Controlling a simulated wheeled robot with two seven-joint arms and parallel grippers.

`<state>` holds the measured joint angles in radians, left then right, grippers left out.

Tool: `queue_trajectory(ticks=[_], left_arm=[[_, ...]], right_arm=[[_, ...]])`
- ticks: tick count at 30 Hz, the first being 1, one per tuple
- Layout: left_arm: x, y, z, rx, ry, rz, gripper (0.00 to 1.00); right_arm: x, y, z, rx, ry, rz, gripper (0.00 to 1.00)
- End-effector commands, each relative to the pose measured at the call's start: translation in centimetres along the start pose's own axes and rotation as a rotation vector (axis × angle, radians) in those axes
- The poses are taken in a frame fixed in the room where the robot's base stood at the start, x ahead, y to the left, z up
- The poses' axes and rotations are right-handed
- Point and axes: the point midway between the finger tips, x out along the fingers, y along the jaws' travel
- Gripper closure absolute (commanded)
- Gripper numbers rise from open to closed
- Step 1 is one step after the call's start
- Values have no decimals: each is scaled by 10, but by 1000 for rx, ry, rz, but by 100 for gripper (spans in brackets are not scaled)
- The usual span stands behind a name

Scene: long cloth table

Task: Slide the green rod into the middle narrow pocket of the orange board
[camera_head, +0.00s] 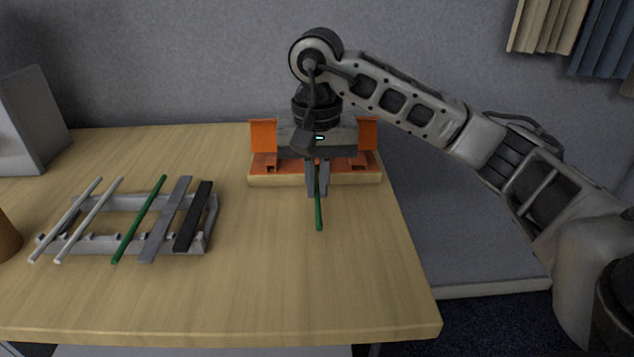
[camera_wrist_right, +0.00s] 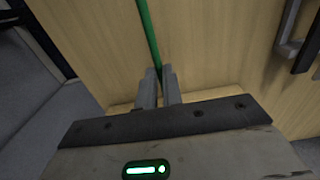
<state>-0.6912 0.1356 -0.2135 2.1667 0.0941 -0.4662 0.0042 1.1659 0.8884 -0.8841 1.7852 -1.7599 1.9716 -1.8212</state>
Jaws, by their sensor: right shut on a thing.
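My right gripper (camera_head: 317,190) is shut on a green rod (camera_head: 319,213), in front of the orange board (camera_head: 262,133). The rod's near end sticks out below the fingers toward the front of the table; its other end is hidden by the gripper. In the right wrist view the rod (camera_wrist_right: 148,32) runs up and away from between the fingertips (camera_wrist_right: 158,88). The board stands on a light wooden base, and the gripper body covers its middle, so the pockets there are hidden. My left gripper is not in view.
A grey rack (camera_head: 95,244) at the left holds two pale rods, another green rod (camera_head: 139,219), a grey strip (camera_head: 166,219) and a black strip (camera_head: 193,216). A grey box (camera_head: 30,120) stands at the back left. The wooden table (camera_head: 270,280) is clear in front; its right edge is close to the board.

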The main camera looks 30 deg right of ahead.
Motion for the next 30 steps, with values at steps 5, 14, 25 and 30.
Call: queue_trajectory(ticks=[5,14,25,30], left_arm=[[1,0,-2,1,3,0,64],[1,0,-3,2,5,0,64],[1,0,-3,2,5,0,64],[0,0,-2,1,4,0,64]], right_arm=[[0,0,-5,0,-1,0,100],[0,0,-12,0,-1,0,100],[0,0,-21,-1,0,0,100],[0,0,-26,0,0,0,100]])
